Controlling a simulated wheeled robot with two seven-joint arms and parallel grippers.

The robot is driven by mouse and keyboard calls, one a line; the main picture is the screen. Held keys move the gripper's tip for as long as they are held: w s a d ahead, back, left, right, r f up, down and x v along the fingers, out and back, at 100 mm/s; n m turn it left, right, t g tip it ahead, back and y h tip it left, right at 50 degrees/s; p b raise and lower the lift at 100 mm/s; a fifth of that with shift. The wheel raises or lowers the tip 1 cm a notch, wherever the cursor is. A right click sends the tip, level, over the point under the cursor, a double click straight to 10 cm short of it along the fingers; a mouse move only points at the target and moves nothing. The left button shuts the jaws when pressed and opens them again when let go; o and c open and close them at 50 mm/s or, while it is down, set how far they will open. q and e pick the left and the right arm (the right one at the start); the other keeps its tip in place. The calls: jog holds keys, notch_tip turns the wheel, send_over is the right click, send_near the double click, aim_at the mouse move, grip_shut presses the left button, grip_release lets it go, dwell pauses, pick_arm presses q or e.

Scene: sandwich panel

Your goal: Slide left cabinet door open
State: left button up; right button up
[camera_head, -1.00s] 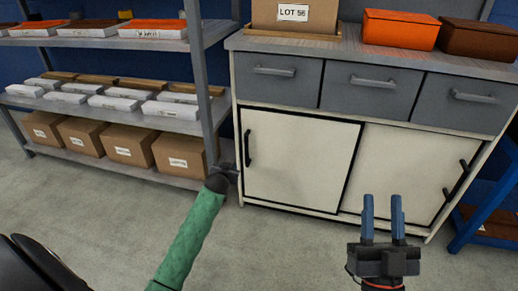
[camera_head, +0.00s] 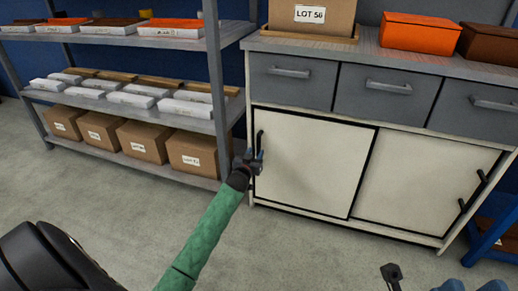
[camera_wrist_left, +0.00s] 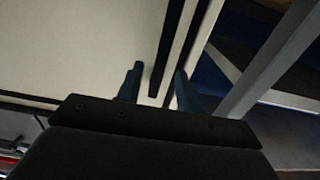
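The left cabinet door (camera_head: 310,165) is a white panel with a dark frame, standing closed beside the right door (camera_head: 425,180). Its black vertical handle (camera_head: 260,141) is near its left edge. My left gripper (camera_head: 254,160) is at the lower end of this handle. In the left wrist view its two blue fingers (camera_wrist_left: 158,82) are apart, with the dark handle bar (camera_wrist_left: 165,50) between them and a gap visible. Contact cannot be told.
A grey shelf rack (camera_head: 215,75) with cardboard boxes stands close to the left of the cabinet. Grey drawers (camera_head: 290,80) are above the doors. An orange box (camera_head: 415,32) and a LOT 56 carton (camera_head: 312,30) stand on the countertop. The floor in front is clear.

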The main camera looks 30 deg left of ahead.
aim_at(258, 148)
pick_arm(q)
jog(key=shift+b+x, duration=0.55)
jog(key=shift+x, duration=2.1)
grip_shut()
